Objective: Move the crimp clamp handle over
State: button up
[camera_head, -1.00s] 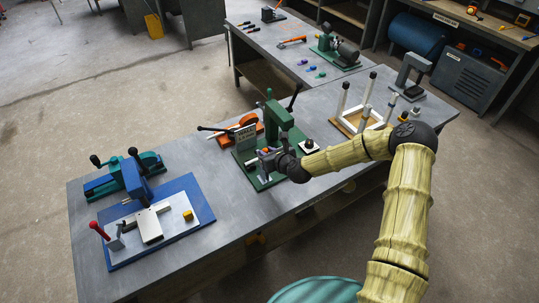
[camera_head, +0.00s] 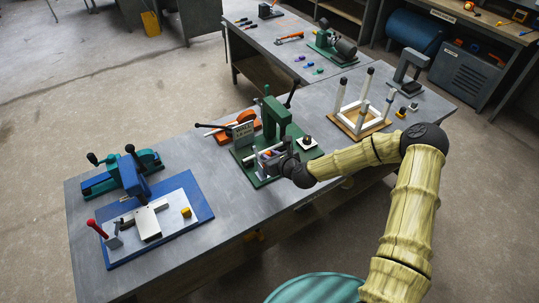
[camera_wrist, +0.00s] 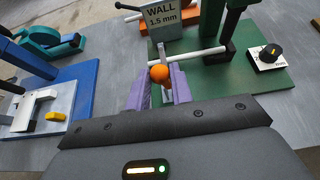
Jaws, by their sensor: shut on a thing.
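The crimp clamp handle is a lever with an orange ball knob (camera_wrist: 158,73) and a grey metal stem, seen in the wrist view. My gripper (camera_wrist: 160,84) has its purple fingers closed on either side of the knob. In the head view my gripper (camera_head: 268,157) is low over the front left part of the green crimp fixture (camera_head: 262,177); my wrist partly hides the handle there. A white rod (camera_wrist: 198,52) lies across the fixture just beyond the knob. A grey block marked "WALL 1.5 mm" (camera_wrist: 163,18) stands behind it.
A green upright (camera_head: 273,112) and a black knob on a white plate (camera_wrist: 268,53) stand close on the fixture. To the left is a blue plate fixture (camera_head: 200,202) with a red handle (camera_head: 96,228). A wooden board with white posts (camera_head: 377,127) stands to the right.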

jog(key=shift+d, duration=0.1)
jog(key=shift+s+d+f+b, duration=0.3)
jog(key=shift+s+d+f, duration=0.1)
jog(key=shift+s, duration=0.25)
jog(key=shift+s+d+f+b, duration=0.25)
jog(key=shift+s+d+f, duration=0.1)
jog(key=shift+s, duration=0.25)
jog(key=shift+s+d+f+b, duration=0.35)
jog(key=shift+s+f+b, duration=0.1)
jog(key=shift+s+f, duration=0.1)
jog(key=shift+s+d+f+b, duration=0.35)
jog(key=shift+s+f+b, duration=0.1)
jog(key=shift+f, duration=0.1)
jog(key=shift+s+d+f+b, duration=0.3)
jog(key=shift+f+b, duration=0.2)
jog(key=shift+f, duration=0.2)
jog(key=shift+s+d+f+b, duration=0.15)
jog(key=shift+s+f+b, duration=0.3)
jog(key=shift+f, duration=0.35)
